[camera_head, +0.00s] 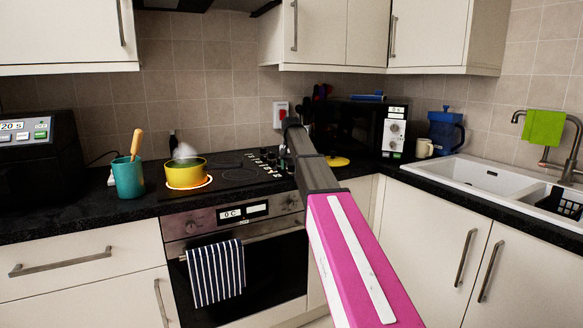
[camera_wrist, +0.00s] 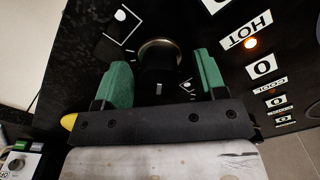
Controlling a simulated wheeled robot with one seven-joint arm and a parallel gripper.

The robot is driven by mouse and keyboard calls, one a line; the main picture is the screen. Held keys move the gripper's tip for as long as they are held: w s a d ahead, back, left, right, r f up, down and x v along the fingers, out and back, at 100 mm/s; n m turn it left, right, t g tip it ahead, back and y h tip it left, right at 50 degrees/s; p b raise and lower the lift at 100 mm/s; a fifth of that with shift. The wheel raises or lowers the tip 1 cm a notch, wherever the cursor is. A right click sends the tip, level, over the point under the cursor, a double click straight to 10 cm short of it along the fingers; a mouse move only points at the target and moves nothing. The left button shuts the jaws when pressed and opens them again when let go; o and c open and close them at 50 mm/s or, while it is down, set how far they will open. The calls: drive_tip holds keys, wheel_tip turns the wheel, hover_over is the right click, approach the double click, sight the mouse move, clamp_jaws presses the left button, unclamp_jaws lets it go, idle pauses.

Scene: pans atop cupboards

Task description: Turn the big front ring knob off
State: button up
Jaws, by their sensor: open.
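In the wrist view, a round dark knob (camera_wrist: 160,57) with a shiny metal ring at its base stands on the black hob panel. The green-padded fingers of my gripper (camera_wrist: 161,80) are apart, one on each side of the knob. I cannot tell whether either pad touches it. In the head view, the row of hob knobs (camera_head: 264,158) is at the right of the hob, partly behind my arm. A yellow pot (camera_head: 186,175) sits steaming on the front left ring, which glows orange around the pot's base. My gripper is hidden behind my arm there.
A HOT label (camera_wrist: 245,31) with a lit orange lamp is beside the knob. A teal mug (camera_head: 127,178) with a wooden-handled utensil stands left of the pot. A microwave (camera_head: 352,128) stands behind my arm. A striped towel (camera_head: 215,272) hangs on the oven door.

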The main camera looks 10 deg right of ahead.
drive_tip(key=shift+f, duration=0.1)
drive_tip(key=c, duration=0.9)
drive_tip(key=shift+c, duration=0.2)
drive_tip(key=shift+n, duration=0.3)
drive_tip(key=n, duration=0.9)
drive_tip(key=shift+n, duration=0.3)
drive_tip(key=o, duration=0.9)
